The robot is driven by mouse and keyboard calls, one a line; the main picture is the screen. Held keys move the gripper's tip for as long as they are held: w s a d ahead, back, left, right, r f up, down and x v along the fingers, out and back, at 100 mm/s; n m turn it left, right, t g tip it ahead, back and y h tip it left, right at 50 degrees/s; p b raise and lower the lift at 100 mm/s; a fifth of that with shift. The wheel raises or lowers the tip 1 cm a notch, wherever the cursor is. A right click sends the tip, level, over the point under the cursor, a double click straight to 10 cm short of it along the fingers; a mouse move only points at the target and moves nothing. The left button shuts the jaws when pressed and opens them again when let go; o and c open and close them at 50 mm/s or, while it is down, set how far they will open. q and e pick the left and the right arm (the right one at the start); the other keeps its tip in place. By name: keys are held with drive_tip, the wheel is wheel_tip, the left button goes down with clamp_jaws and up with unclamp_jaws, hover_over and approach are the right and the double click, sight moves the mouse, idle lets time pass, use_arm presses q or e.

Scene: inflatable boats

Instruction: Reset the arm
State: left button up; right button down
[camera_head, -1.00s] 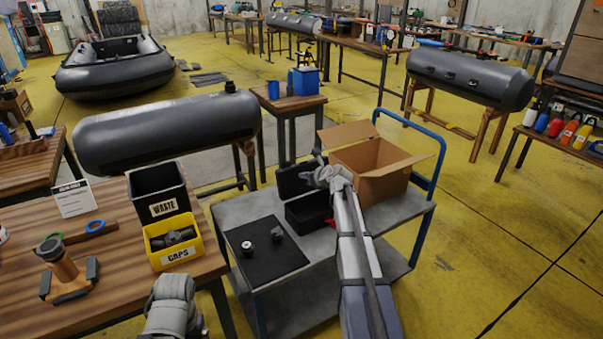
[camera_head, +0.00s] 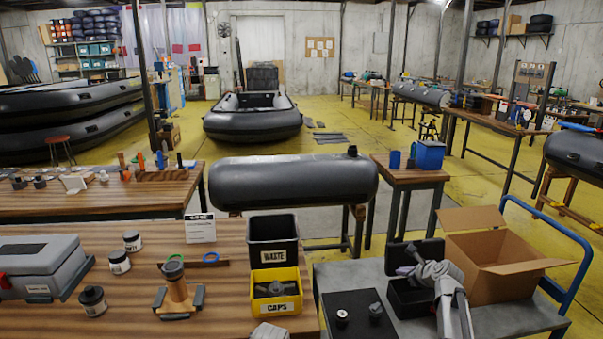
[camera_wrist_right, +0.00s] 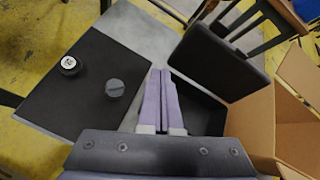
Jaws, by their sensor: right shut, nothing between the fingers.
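My right arm reaches in from the bottom right in the head view. Its gripper (camera_head: 407,269) is over the grey cart, at the open black case (camera_head: 408,298). In the right wrist view the two pale purple fingers (camera_wrist_right: 160,84) lie side by side, shut with nothing between them. They point across the cart top between the black mat (camera_wrist_right: 62,120) and the black case (camera_wrist_right: 203,112). Only a small grey piece of my left arm shows at the bottom edge of the head view; its gripper is out of view.
An open cardboard box (camera_head: 500,285) stands right of the case. Two small caps lie on the black mat (camera_head: 358,305). The wooden table (camera_head: 230,320) holds a black waste bin (camera_head: 273,240) and a yellow caps bin (camera_head: 276,301). A blue handle (camera_head: 570,235) edges the cart.

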drive_tip(key=s+a+f+n+g+h, duration=0.1)
drive_tip(key=s+a+f+n+g, duration=0.2)
drive_tip(key=s+a+n, duration=0.5)
drive_tip(key=s+a+f+n+g, duration=0.3)
drive_tip(key=s+a+n+g, duration=0.15)
drive_tip(key=s+n, duration=0.65)
drive_tip(key=s+a+f+n+g+h, duration=0.1)
drive_tip(key=s+a+f+n+g, duration=0.15)
drive_tip(key=s+a+n, duration=0.55)
drive_tip(key=s+a+n+h, duration=0.1)
drive_tip(key=s+a+n, duration=0.5)
drive_tip(key=a, duration=0.3)
wheel_tip(320, 180, up, 13)
drive_tip(key=p, duration=1.3)
drive_tip(key=shift+s+a+r+g+p, duration=0.15)
drive_tip(key=shift+s+r+g+p, duration=0.05)
drive_tip(key=shift+s+g+p, duration=0.2)
